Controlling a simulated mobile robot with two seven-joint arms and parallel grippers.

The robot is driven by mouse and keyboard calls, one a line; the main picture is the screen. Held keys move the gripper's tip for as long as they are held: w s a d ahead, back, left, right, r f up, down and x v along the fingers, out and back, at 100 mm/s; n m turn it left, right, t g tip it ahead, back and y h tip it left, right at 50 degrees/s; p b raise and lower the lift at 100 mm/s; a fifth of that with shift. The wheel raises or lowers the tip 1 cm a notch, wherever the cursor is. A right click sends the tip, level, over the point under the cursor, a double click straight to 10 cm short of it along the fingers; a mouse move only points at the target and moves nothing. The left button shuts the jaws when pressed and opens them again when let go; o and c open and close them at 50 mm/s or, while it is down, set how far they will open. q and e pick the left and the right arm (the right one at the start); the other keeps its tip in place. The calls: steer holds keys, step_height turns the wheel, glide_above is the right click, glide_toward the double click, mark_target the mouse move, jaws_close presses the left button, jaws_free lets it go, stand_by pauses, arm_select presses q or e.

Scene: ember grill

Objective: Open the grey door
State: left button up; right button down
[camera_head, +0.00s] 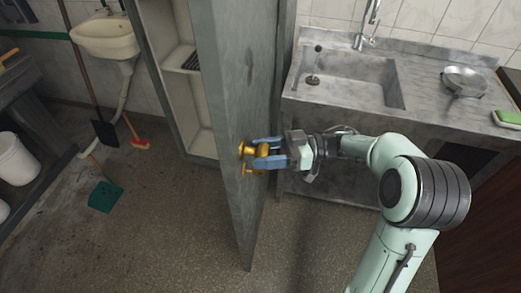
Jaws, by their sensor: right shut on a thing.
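The grey door (236,75) stands partly open in the middle of the head view, with its free edge towards me. A yellow handle (245,150) sits on the door near that edge. My right gripper (262,154) reaches in from the right and is shut on the yellow handle, its blue fingers around it. Part of the handle is hidden by the fingers. Through the opening on the left I see a pale inner compartment (200,128) with a dark slatted shelf. My left gripper is not in view.
A stone counter with a sink (345,78) stands right of the door, holding a metal pan (464,80) and a green sponge (507,118). At left are a washbasin (105,36), a red broom (138,143), a green dustpan (104,196) and a white bucket (18,160). The floor in front is clear.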

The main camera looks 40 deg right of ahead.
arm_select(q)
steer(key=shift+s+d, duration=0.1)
arm_select(e)
steer(key=shift+s+d+f, duration=0.1)
steer(key=shift+s+d, duration=0.05)
steer(key=shift+c, duration=2.1)
jaws_free()
